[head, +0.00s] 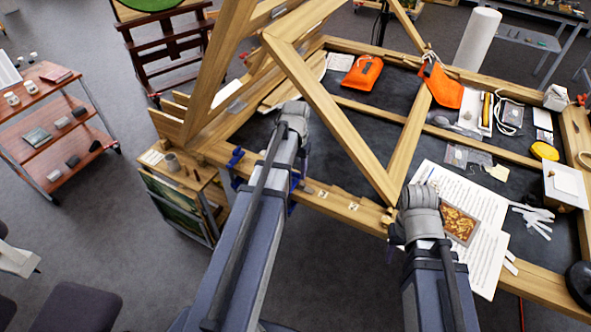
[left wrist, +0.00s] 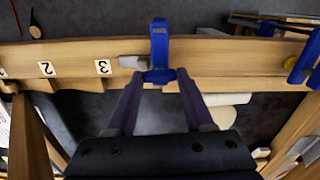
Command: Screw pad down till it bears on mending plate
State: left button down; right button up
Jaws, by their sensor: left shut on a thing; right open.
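A blue clamp (left wrist: 159,45) straddles the wooden rail (left wrist: 220,58) in the left wrist view. The grey mending plate (left wrist: 131,62) lies on the rail, and its right end reaches the clamp. My left gripper (left wrist: 161,77) is shut on the near end of this clamp, with a finger on each side. The pad and any gap between it and the plate cannot be made out. In the head view the left arm hides most of this clamp. My right gripper (head: 398,250) is open beside the rail, its jaws mostly hidden by its wrist.
A second blue clamp (left wrist: 305,58) sits further right on the rail. Paper labels (left wrist: 103,67) mark the rail at left. A wooden brace (head: 330,115) crosses the frame in the head view. Papers with a gilt picture (head: 459,224) lie near the right wrist. Orange pouches (head: 362,75) lie behind.

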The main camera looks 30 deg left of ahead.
pick_arm(q)
jog(key=m, duration=1.4)
jog(key=shift+m, duration=0.3)
jog(key=m, duration=0.3)
jog(key=shift+m, duration=0.3)
jog(key=m, duration=0.3)
jog(key=shift+m, duration=0.4)
jog(key=m, duration=0.5)
jog(key=shift+m, duration=0.7)
